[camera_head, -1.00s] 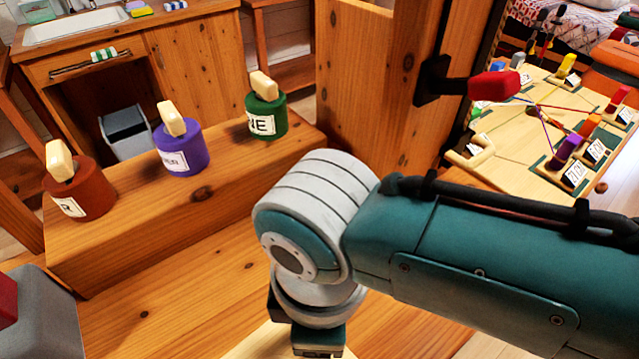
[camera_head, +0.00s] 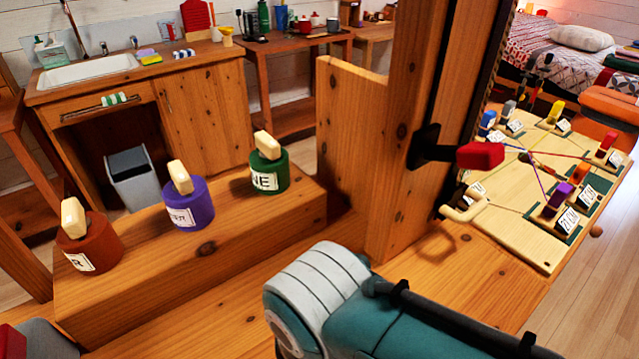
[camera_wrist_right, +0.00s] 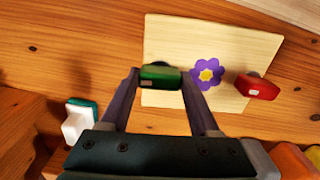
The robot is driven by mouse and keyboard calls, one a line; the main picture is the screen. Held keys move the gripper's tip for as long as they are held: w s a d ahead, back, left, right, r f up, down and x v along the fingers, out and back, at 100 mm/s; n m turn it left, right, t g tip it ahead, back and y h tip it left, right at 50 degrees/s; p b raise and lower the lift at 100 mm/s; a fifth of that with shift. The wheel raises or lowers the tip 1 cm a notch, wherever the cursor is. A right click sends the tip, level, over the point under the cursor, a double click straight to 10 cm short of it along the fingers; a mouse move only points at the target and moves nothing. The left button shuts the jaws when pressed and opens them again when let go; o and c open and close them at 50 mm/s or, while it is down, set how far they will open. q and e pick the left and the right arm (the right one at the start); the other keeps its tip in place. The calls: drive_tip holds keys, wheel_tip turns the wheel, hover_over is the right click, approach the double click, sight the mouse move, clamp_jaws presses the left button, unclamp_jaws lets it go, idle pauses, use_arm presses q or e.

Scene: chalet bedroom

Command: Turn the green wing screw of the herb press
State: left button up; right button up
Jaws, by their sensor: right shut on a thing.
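In the right wrist view, a pale wooden board (camera_wrist_right: 215,45) with a purple flower carries a green wing screw (camera_wrist_right: 160,77) and a red wing screw (camera_wrist_right: 257,87). My right gripper (camera_wrist_right: 161,78) is shut on the green wing screw, one finger at each side. The red one stands apart to the right of the fingers. In the head view only my right arm shows at the bottom; its gripper and the pale board are out of frame there.
Brown (camera_head: 90,243), purple (camera_head: 190,205) and green (camera_head: 270,172) jars stand on a wooden step (camera_head: 205,250). A red-knobbed lever (camera_head: 480,156) sticks out from a post. A pegged string board (camera_head: 525,225) lies at right. A bin (camera_head: 132,180) stands below the sink.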

drive_tip(key=shift+m, duration=0.3)
drive_tip(key=o, duration=1.4)
drive_tip(key=shift+c, duration=0.2)
wheel_tip(320, 180, up, 9)
drive_tip(key=p, duration=0.4)
drive_tip(key=shift+r+p, duration=0.2)
drive_tip(key=shift+p, duration=0.2)
drive_tip(key=shift+r, duration=0.3)
